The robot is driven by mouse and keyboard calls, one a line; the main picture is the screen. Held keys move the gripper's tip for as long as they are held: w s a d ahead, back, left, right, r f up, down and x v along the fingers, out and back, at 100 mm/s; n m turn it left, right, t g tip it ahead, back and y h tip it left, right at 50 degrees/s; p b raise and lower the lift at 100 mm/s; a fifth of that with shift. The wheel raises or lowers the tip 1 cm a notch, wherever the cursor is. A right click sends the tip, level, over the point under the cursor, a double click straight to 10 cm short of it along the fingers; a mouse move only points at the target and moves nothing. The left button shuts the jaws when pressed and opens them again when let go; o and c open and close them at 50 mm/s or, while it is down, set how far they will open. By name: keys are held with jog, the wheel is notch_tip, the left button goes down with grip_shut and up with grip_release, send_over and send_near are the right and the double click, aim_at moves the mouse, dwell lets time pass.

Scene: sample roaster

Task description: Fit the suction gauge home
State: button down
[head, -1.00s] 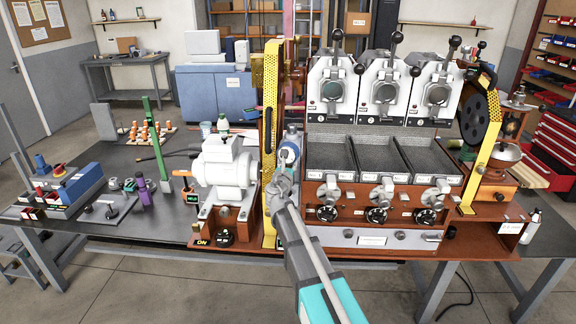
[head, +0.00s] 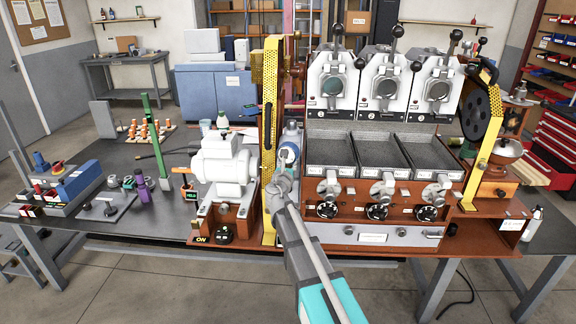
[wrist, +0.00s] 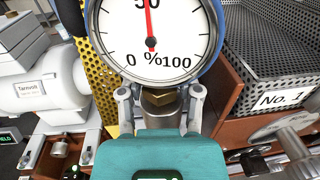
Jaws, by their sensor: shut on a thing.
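The suction gauge (wrist: 155,35) fills the top of the wrist view. It has a round white dial marked 0, 50 and % 100, a red needle pointing up near 50, and a blue-grey rim. My gripper (wrist: 160,103) is shut on its short metal and brass neck (wrist: 160,98), just below the dial. In the head view the gauge (head: 290,151) shows small behind my gripper (head: 281,170), between the yellow perforated guard and the trays. The lower end of the neck and any seat for it are hidden by the gripper, so I cannot tell whether they touch.
The yellow perforated guard (head: 269,130) stands close on the left, with the white motor (head: 224,165) beyond it. The perforated trays (head: 331,150) and their valve handles (head: 328,187) are close on the right. Small parts lie on the dark table at the left.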

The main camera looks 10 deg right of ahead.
jog(key=shift+f, duration=0.35)
jog(key=shift+c, duration=1)
grip_release()
jog(key=shift+s, duration=0.15)
jog(key=v, duration=1.1)
jog(key=shift+s, duration=0.35)
jog(key=shift+a+r, duration=0.1)
jog(key=shift+a, duration=0.05)
